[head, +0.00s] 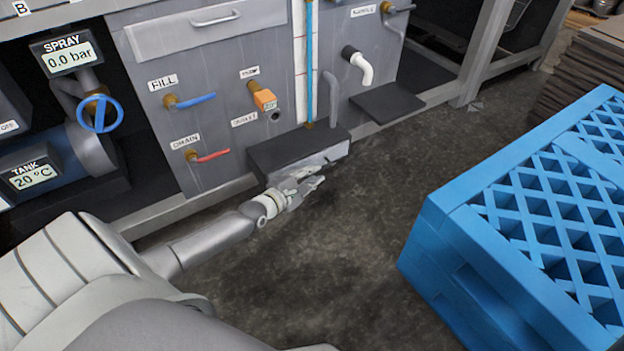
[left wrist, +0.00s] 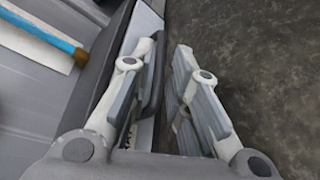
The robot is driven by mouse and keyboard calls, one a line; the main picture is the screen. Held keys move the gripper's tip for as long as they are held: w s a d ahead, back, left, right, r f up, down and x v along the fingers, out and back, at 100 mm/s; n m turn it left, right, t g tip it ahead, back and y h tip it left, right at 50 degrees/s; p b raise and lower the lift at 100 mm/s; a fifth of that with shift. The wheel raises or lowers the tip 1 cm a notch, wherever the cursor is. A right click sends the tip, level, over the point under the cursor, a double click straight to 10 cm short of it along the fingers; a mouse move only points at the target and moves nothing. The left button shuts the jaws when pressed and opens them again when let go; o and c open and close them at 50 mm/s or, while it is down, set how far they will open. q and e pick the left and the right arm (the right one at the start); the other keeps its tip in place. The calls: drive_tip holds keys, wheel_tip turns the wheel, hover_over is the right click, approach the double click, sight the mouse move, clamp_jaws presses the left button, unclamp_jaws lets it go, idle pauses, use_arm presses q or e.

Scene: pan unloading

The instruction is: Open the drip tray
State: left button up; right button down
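The drip tray (head: 283,151) is a dark, low box at the foot of the grey machine panel, under a vertical blue pipe. It appears pushed in, with its light front face toward the floor. In the left wrist view its dark top (left wrist: 100,62) runs along the left side of the fingers. My left gripper (head: 312,178) is at the tray's front face, near its right part. In the left wrist view the fingers (left wrist: 168,60) are apart, with a narrow gap showing floor. One finger is close against the front face; contact is unclear. My right gripper is out of view.
A blue crate stack (head: 505,240) stands on the floor at the right. A dark ledge (head: 387,102) sits under a white spout (head: 358,66). The floor before the tray is clear.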

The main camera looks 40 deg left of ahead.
use_arm(q)
drive_tip(key=shift+w, duration=0.35)
clamp_jaws()
drive_tip(key=shift+d, duration=0.15)
